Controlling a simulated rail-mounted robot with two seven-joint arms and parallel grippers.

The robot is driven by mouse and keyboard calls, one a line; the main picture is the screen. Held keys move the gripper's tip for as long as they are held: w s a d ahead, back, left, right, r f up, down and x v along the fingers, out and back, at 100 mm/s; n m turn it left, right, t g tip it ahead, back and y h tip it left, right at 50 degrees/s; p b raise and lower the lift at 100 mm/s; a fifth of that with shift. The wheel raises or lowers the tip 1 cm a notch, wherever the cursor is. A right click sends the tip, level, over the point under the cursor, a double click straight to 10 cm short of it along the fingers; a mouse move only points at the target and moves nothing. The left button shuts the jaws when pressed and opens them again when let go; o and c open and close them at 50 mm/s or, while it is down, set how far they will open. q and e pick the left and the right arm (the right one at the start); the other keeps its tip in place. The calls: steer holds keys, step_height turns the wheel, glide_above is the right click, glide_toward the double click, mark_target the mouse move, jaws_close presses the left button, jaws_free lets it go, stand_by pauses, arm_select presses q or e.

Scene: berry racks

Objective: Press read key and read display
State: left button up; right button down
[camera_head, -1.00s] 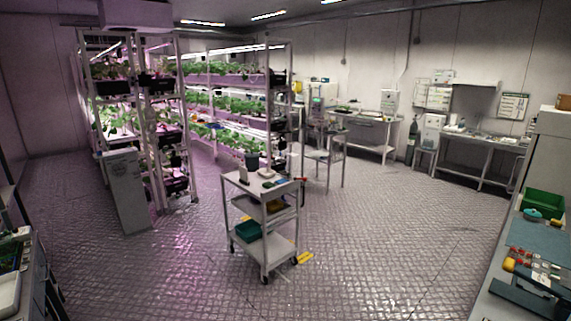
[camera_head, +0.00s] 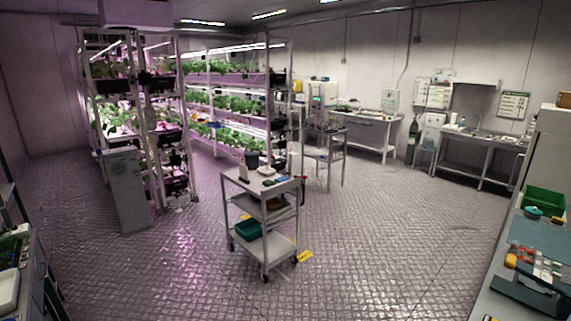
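Neither of my grippers shows in the head view. No read key can be made out at this size. A pale upright device (camera_head: 317,102) with a small greenish patch, possibly a lit display, stands at the back beyond the racks; no reading is legible. A white wheeled cart (camera_head: 262,187) stands in the middle of the floor. Its top holds a white upright item (camera_head: 243,172), a pale rounded item (camera_head: 267,171) and small dark and coloured items. I cannot tell whether any of these is a meter.
Plant racks (camera_head: 225,103) stand at the back left, with a grey panel (camera_head: 125,190) before them. A yellow object (camera_head: 304,257) lies on the floor by the cart. A right-hand bench (camera_head: 480,306) holds a green bin (camera_head: 543,200). Floor right of the cart is clear.

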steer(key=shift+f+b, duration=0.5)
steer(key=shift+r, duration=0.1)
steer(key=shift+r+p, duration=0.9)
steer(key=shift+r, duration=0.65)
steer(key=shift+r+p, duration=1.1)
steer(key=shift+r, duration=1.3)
